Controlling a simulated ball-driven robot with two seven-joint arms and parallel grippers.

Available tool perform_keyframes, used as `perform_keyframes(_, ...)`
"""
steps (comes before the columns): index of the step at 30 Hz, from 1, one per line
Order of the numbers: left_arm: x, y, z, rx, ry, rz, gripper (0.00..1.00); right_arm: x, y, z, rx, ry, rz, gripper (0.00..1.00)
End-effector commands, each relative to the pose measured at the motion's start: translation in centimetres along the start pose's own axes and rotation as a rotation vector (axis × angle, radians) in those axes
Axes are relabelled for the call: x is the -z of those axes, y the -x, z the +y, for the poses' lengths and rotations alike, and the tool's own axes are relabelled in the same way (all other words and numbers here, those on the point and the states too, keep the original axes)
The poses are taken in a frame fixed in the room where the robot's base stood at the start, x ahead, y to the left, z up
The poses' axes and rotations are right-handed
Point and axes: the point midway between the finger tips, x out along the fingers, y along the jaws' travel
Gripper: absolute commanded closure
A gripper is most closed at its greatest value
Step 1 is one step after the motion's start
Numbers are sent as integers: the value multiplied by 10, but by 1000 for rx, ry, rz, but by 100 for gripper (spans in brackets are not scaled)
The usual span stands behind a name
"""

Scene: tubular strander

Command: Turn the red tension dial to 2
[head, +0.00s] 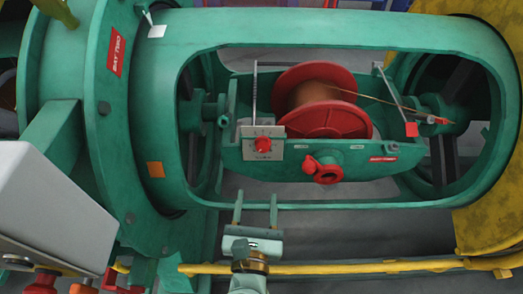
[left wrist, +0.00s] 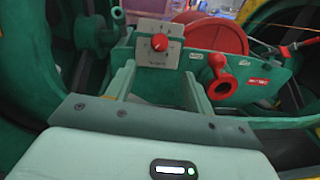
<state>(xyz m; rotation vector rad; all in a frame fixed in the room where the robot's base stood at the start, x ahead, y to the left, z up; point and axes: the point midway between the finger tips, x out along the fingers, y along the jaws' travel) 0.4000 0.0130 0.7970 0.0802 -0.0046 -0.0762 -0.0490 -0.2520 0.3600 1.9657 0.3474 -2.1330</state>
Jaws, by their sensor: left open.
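The red tension dial (head: 263,144) is a small red knob on a pale square plate (head: 263,154) with marks around it, fixed to the front of the green cradle. In the left wrist view the dial (left wrist: 159,42) sits above and between my fingers, its pointer looking roughly upward; the numbers are too small to read. My left gripper (head: 256,200) is open and empty, below and in front of the dial, apart from it. Its two fingers also show in the left wrist view (left wrist: 158,83). My right gripper is not in view.
A red handle (head: 323,168) sticks out right of the dial. A red spool (head: 318,100) with wire lies in the cradle (head: 225,155). The green tube's lower rim (head: 330,206) and a yellow rail (head: 340,268) run near my left gripper.

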Motion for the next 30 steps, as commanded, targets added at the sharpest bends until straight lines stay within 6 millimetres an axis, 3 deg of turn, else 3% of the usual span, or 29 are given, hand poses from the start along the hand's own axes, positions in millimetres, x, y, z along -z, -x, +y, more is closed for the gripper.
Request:
perform_keyframes(9, 2, -83, 0, -1, -5, -2, 47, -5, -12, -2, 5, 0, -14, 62)
perform_keyframes(15, 2, -117, 0, 0, -7, 0, 47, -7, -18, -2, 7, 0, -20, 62)
perform_keyframes(21, 1, -131, 0, 0, -7, 0, 47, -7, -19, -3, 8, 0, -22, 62)
perform_keyframes(28, 1, -131, 0, 0, -8, 0, 47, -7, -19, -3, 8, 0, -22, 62)
perform_keyframes(29, 1, -131, 0, 0, -8, 0, 50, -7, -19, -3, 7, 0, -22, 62)
perform_keyframes(30, 1, -131, 0, 0, -8, 0, 61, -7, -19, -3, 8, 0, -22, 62)
